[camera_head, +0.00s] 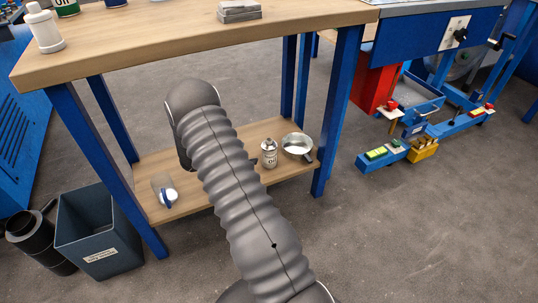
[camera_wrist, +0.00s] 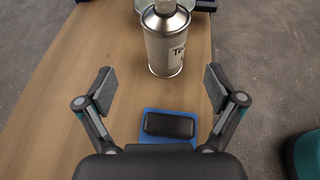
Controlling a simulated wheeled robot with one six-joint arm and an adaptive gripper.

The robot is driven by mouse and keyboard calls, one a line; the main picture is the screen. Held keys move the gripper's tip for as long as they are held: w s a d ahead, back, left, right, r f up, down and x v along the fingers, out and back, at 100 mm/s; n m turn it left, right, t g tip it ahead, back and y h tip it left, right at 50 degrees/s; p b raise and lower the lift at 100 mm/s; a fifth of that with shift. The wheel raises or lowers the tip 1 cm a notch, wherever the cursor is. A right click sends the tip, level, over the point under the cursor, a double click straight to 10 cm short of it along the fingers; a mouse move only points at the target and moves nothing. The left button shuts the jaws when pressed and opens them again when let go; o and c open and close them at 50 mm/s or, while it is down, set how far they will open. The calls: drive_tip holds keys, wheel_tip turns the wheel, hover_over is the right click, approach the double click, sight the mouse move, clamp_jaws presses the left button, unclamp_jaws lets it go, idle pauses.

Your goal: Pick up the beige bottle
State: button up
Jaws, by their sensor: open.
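The beige bottle (camera_head: 269,153) stands upright on the lower wooden shelf of the workbench, right of my arm in the head view. My gripper (camera_wrist: 160,90) is open and empty. Its two fingers are spread wide, and the bottle stands ahead of them, between their lines and apart from both. My arm hides most of the gripper in the head view.
A metal pan (camera_head: 297,147) stands close behind the bottle. A dark rounded block on a blue piece (camera_wrist: 168,125) shows between my fingers. A clear container with a blue part (camera_head: 164,190) is at the shelf's left. The tabletop (camera_head: 150,45) and blue legs (camera_head: 337,110) frame the shelf.

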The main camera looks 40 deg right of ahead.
sight(263, 153)
drive_tip(key=x, duration=0.5)
drive_tip(key=shift+s+d, duration=0.1)
drive_tip(key=shift+d, duration=0.05)
drive_tip(key=x, duration=0.4)
drive_tip(key=shift+s+f, duration=0.35)
drive_tip(key=shift+s, duration=0.05)
drive_tip(key=shift+d+f, duration=0.2)
drive_tip(key=shift+d, duration=0.3)
drive_tip(key=c, duration=1.5)
drive_tip(key=shift+r, duration=0.1)
drive_tip(key=shift+c, duration=0.2)
